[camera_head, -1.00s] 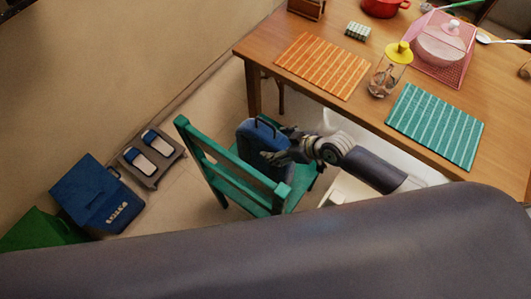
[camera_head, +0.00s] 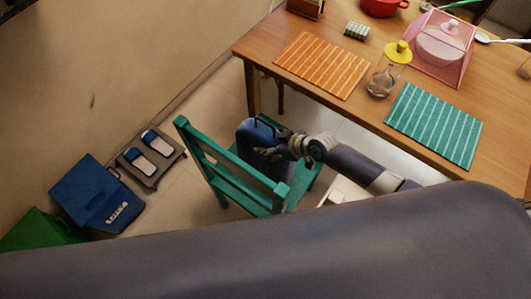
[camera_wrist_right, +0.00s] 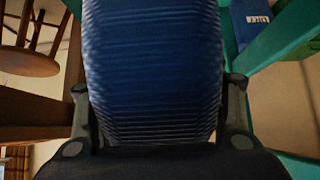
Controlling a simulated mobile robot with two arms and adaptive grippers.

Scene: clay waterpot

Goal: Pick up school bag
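The blue school bag (camera_head: 257,133) stands on the seat of a green chair (camera_head: 232,183), with its dark handle on top. My right gripper (camera_head: 268,153) is at the bag's upper part, its arm coming in from the right. In the right wrist view the ribbed blue bag (camera_wrist_right: 153,70) fills the middle. The fingers of the right gripper (camera_wrist_right: 158,95) are spread wide, one on each side of the bag. Whether they touch it cannot be told. My left gripper is not in view.
A wooden table (camera_head: 350,120) with an orange placemat (camera_head: 322,65), a teal placemat (camera_head: 435,125) and a yellow-lidded glass jar (camera_head: 388,72) is close to the right. A blue box (camera_head: 97,195), a green box (camera_head: 42,232) and a low rack with slippers (camera_head: 150,158) stand at left.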

